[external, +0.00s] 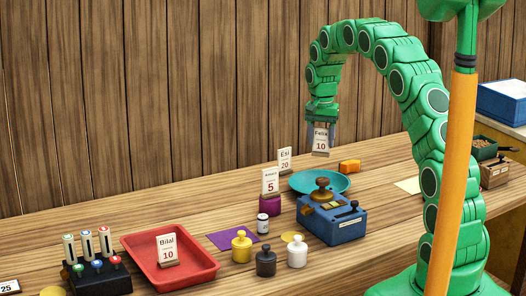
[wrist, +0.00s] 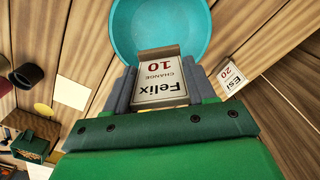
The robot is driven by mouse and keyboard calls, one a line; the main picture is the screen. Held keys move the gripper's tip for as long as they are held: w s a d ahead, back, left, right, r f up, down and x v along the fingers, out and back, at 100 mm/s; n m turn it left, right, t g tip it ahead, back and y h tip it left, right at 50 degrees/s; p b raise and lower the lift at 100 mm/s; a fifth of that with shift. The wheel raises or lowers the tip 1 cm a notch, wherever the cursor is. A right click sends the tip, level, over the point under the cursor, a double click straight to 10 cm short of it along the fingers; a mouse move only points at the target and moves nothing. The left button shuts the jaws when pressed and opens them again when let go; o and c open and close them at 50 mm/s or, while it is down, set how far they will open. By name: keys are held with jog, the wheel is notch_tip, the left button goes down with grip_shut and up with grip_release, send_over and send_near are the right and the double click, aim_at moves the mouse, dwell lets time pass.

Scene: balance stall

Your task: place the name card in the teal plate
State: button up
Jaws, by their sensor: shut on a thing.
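My gripper (external: 321,135) is shut on a white name card (external: 321,138) that reads Felix 10. It holds the card in the air above the teal plate (external: 309,183). In the wrist view the Felix card (wrist: 163,82) sits between the fingers (wrist: 165,86), its far end overlapping the teal plate's near part (wrist: 124,28). The plate looks empty where it shows. Other name cards stand apart: Esi 20 (external: 285,160) behind the plate, a card with a 5 (external: 270,182) at the purple block, and Bilal 10 (external: 168,250) in the red tray.
The red tray (external: 134,240) is at the front left. A blue device (external: 337,225) with a brown knob stands close in front of the plate. Yellow, black and white weights (external: 297,252) stand in front.

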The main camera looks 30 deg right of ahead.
aim_at(321, 151)
jog(key=shift+f, duration=5.45)
jog(key=o, duration=1.1)
jog(key=shift+r, duration=3.45)
